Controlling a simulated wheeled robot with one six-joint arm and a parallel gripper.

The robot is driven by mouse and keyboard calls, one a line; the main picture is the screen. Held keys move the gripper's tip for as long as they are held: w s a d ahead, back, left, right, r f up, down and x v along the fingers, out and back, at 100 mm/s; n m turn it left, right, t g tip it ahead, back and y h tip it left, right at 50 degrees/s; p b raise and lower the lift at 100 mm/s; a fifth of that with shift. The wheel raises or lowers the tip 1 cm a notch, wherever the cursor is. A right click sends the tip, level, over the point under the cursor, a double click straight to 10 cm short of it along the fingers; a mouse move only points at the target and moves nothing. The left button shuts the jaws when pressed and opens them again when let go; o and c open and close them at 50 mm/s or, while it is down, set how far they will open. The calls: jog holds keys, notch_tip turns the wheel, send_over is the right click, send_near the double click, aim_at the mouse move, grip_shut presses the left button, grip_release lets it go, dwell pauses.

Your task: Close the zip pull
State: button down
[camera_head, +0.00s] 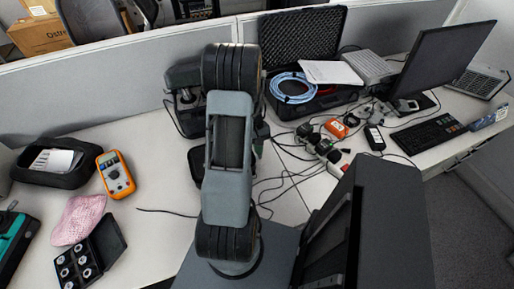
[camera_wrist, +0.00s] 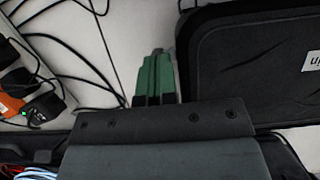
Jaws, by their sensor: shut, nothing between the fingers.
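My gripper (camera_wrist: 155,75) shows in the wrist view as two green fingers side by side, shut with nothing held between them. A small grey shape lies at the fingertips, too small to identify. I cannot make out a zip pull in either view. In the head view my arm hides the fingers and part of a dark item (camera_head: 196,163) behind it.
Black cables (camera_wrist: 95,45) and an orange connector (camera_wrist: 12,105) lie left of the fingers. In the head view the desk holds an open hard case (camera_head: 303,38) with blue cable, an orange multimeter (camera_head: 116,174), a black pouch (camera_head: 83,176) and a monitor (camera_head: 440,62). Bare desk shows left of my arm.

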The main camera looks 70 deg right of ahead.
jog(key=p+v, duration=0.6)
jog(key=v, duration=0.3)
jog(key=w+d+b, duration=0.4)
jog(key=d+b, duration=0.1)
jog(key=b, duration=0.1)
jog(key=s+a+f+p, duration=0.3)
jog(key=s+a+f, duration=0.2)
jog(key=f, duration=0.4)
jog(key=shift+a, duration=0.55)
jog(key=shift+s+a, duration=0.85)
jog(key=shift+a, duration=0.25)
